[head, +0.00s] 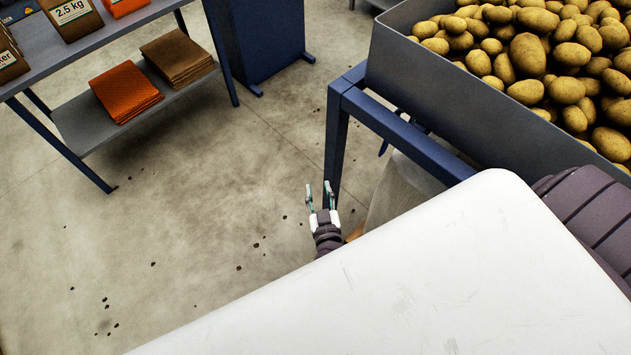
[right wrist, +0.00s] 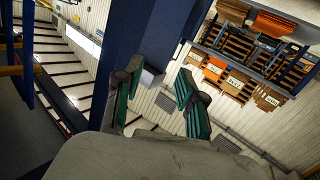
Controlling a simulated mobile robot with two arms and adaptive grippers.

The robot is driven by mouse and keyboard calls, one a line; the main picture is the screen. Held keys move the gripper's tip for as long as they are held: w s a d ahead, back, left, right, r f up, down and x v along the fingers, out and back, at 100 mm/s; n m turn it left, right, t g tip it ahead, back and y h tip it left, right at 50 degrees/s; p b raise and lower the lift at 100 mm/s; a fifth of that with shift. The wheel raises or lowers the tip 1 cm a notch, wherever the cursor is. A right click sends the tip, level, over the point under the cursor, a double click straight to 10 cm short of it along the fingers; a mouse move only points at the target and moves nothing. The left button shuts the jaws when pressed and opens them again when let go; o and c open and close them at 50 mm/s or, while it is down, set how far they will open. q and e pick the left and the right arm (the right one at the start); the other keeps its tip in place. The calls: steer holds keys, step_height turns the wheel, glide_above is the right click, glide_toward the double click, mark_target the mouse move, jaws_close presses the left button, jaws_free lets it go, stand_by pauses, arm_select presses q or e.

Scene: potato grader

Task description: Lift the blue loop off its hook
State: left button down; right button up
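My right gripper (head: 318,194) is open and empty in the head view, left of the blue frame leg. In the right wrist view its two green-lined fingers (right wrist: 157,92) stand apart with nothing between them, close to a dark blue post. A small blue piece (head: 384,147) shows just under the frame's bar in the head view, to the right of and above the gripper. It is too small and covered to tell whether it is the blue loop. No hook can be made out. My left gripper is not in view.
A blue frame (head: 400,133) stands by a grey bin (head: 385,57) heaped with potatoes (head: 527,55). A pale sack-like shape (head: 398,190) hangs below the frame. A shelf (head: 85,125) with folded sacks (head: 125,92) stands at upper left.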

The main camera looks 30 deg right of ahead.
steer(key=shift+s+a+f+n+g+y, duration=0.1)
steer(key=shift+s+a+f+n+y, duration=0.25)
steer(key=shift+f, duration=0.45)
steer(key=shift+s+a+f+n+g+y, duration=0.1)
steer(key=shift+s+a+f+n+y, duration=0.25)
steer(key=shift+f, duration=0.5)
steer(key=shift+s+a+f+n+g+y, duration=0.1)
steer(key=shift+s+a+f+y, duration=0.15)
steer(key=shift+f+y, duration=0.4)
steer(key=shift+f, duration=0.1)
